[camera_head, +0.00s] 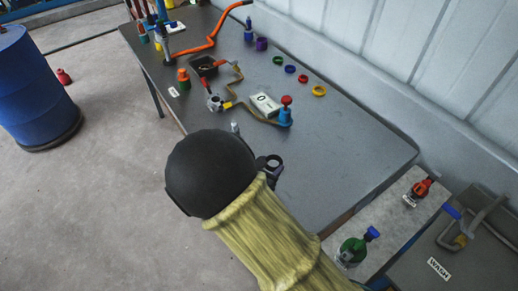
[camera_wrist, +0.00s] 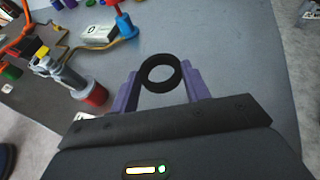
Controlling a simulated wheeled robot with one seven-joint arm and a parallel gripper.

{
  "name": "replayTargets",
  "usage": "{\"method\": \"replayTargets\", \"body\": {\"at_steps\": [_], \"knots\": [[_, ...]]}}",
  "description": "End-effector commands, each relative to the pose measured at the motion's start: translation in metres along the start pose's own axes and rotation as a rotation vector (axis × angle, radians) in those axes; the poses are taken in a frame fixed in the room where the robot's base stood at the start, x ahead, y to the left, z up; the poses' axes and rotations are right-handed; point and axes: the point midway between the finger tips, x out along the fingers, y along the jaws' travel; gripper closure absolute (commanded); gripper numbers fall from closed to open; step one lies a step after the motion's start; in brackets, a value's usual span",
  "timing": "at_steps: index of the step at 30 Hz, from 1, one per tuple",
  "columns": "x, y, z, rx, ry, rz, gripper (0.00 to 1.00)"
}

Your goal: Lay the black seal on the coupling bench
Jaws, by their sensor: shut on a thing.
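The black seal is a thick dark ring (camera_wrist: 160,88), pinched between the two purple fingers of my gripper (camera_wrist: 161,76) in the wrist view. In the head view the seal (camera_head: 275,157) shows small beside the dark round end of my arm, with my gripper (camera_head: 271,168) partly hidden behind it. The coupling bench is a long grey table (camera_head: 330,165); its top also fills much of the wrist view (camera_wrist: 240,60). The seal appears held above the bare near part of the bench; its exact height is hard to tell.
A pipe assembly with a white gauge box (camera_head: 264,104) and a blue fitting with red knob (camera_head: 285,115) stands farther back. Green (camera_head: 278,60), blue (camera_head: 290,69), red (camera_head: 303,78) and yellow rings (camera_head: 319,90) lie near the wall. The bench's right part is clear.

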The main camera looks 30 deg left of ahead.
Motion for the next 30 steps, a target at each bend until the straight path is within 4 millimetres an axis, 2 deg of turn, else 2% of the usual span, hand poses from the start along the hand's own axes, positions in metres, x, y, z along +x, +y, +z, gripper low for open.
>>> {"method": "replayTargets", "body": {"at_steps": [9,23,30], "knots": [[0.018,-0.001,-0.043,-0.003,0.001,-0.001,0.75],[0.022,0.0,-0.053,0.0,0.0,-0.001,0.75],[0.033,-0.001,-0.08,-0.004,0.0,-0.001,0.75]]}}
